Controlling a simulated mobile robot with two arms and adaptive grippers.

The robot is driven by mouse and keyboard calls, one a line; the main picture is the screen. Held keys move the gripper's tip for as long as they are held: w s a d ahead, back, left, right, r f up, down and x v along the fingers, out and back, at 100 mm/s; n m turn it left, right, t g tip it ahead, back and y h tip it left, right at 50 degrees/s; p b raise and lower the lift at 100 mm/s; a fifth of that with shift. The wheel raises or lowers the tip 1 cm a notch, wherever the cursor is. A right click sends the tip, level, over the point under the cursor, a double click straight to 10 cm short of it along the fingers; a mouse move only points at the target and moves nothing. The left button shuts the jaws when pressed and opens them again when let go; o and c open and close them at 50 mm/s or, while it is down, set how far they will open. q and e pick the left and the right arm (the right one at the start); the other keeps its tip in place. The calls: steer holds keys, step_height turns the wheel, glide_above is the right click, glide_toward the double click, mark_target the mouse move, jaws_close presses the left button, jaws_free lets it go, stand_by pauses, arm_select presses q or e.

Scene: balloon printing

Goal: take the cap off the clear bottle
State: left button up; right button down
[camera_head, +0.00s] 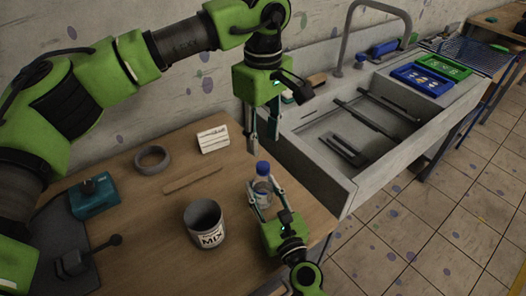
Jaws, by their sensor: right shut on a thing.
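The clear bottle (262,190) stands upright near the right edge of the wooden table. Its blue cap (263,168) is on top. My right gripper (268,197) comes from the front and is shut on the bottle's body below the cap. My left gripper (263,143) points down above and slightly behind the bottle, apart from the cap. Its two fingers are spread with a gap between them, and nothing shows between them.
A cup marked MIX (205,226) stands left of the bottle. A wooden stick (192,180), a tape roll (152,158), a white card (213,139) and a teal object (94,197) lie on the table (150,240). A grey sink (335,185) adjoins at the right.

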mark_target(263, 165)
arm_select(q)
steer(key=m, duration=1.5)
steer(key=shift+m, duration=0.3)
steer(key=shift+f, duration=4)
jaws_close()
